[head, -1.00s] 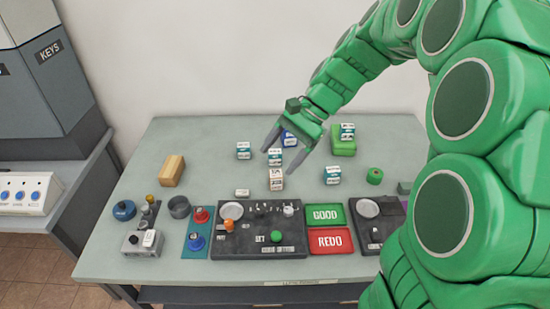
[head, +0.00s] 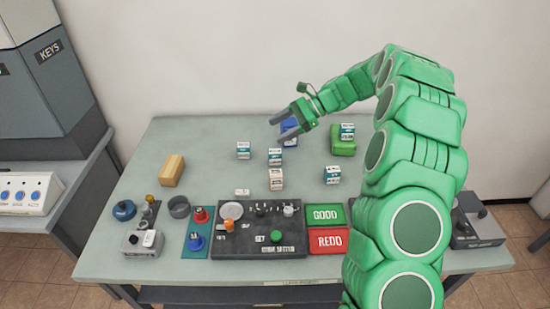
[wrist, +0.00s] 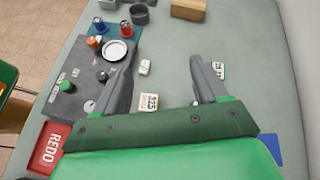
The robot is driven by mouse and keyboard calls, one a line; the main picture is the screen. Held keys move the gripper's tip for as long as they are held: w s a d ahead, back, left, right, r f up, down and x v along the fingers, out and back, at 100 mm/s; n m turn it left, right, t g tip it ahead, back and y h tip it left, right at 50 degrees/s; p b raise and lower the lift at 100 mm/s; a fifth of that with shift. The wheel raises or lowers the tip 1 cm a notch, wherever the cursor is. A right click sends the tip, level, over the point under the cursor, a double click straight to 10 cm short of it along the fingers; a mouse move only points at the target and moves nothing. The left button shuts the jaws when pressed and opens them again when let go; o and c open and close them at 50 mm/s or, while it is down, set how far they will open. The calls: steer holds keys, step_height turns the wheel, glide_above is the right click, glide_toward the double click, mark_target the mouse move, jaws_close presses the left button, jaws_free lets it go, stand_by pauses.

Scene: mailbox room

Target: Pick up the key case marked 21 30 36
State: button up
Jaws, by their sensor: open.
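Several small white key cases stand on the table: one at the left (head: 243,150), one in the middle (head: 275,157), one with brownish marks in front of it (head: 276,179), one at the right (head: 332,175) and one on a green block (head: 347,131). The marks are too small to read, so I cannot tell which case is 21 30 36. My gripper (head: 277,130) is open and empty, above the back of the table. In the wrist view (wrist: 165,55) its fingers point across the table, with a brown-marked case (wrist: 149,103) between them and a teal-marked case (wrist: 218,70) beyond the right finger.
A blue block (head: 289,126) lies by my gripper and a green block (head: 343,148) further right. A wooden block (head: 172,170) is at the left. In front are a dark panel (head: 285,243), a green GOOD tray (head: 325,215) and a red REDO tray (head: 329,241).

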steer(key=w+d+f+m+t+y, duration=0.2)
steer(key=w+d+f+m, duration=0.2)
steer(key=w+f, duration=0.45)
glide_toward(275, 156)
steer(key=w+a+f, duration=0.2)
steer(key=shift+a+f, duration=0.2)
steer(key=shift+f, duration=0.05)
steer(key=shift+x, duration=3.8)
steer(key=shift+f, duration=0.15)
steer(key=shift+d, duration=0.1)
steer(key=c, duration=1.1)
